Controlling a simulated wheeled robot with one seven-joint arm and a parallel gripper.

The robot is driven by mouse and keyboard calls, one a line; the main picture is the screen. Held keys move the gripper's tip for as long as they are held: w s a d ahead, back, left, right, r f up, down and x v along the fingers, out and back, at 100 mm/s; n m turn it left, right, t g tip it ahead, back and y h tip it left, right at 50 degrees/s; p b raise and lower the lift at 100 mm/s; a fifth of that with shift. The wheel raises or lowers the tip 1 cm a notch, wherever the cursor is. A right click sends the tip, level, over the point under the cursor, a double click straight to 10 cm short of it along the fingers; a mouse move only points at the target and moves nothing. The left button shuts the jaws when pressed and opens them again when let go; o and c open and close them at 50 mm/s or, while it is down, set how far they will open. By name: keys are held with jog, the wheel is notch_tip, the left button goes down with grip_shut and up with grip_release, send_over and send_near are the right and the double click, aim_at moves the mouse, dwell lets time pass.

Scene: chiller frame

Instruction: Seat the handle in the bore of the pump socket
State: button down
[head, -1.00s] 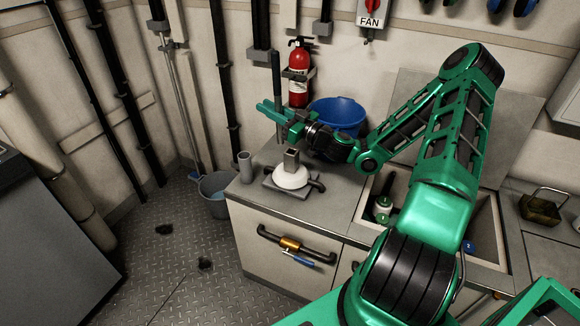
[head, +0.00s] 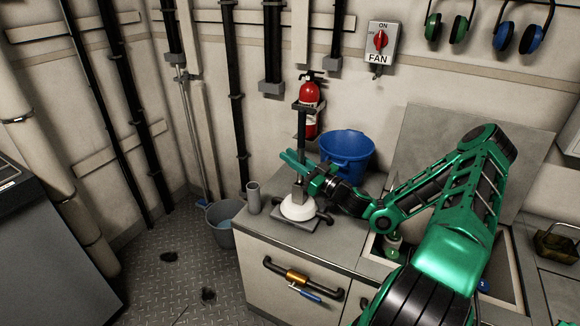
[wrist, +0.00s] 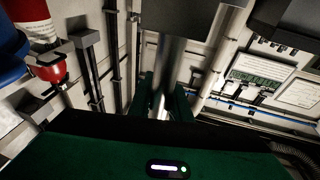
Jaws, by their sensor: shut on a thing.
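The handle (head: 302,130) is a long dark bar, standing roughly upright in my gripper (head: 299,165). My gripper is shut on it, and the handle also shows between the fingers in the wrist view (wrist: 168,68). The pump, with a white dome (head: 297,208), sits on the counter directly below. Its square grey socket (head: 299,192) rises from the dome, under the gripper. The handle's lower end appears in line with the socket in the head view. The gripper and handle hide the bore, so I cannot tell whether the end is inside it.
A grey cup (head: 253,197) stands left of the pump near the counter edge. A blue bucket (head: 346,153) and a red fire extinguisher (head: 310,105) are behind the gripper. A grey bucket (head: 224,232) is on the floor to the left. The sink lies to the right.

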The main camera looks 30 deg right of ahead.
jog(key=shift+f, duration=1.35)
jog(key=c, duration=1.6)
grip_release()
jog(key=shift+c, duration=0.2)
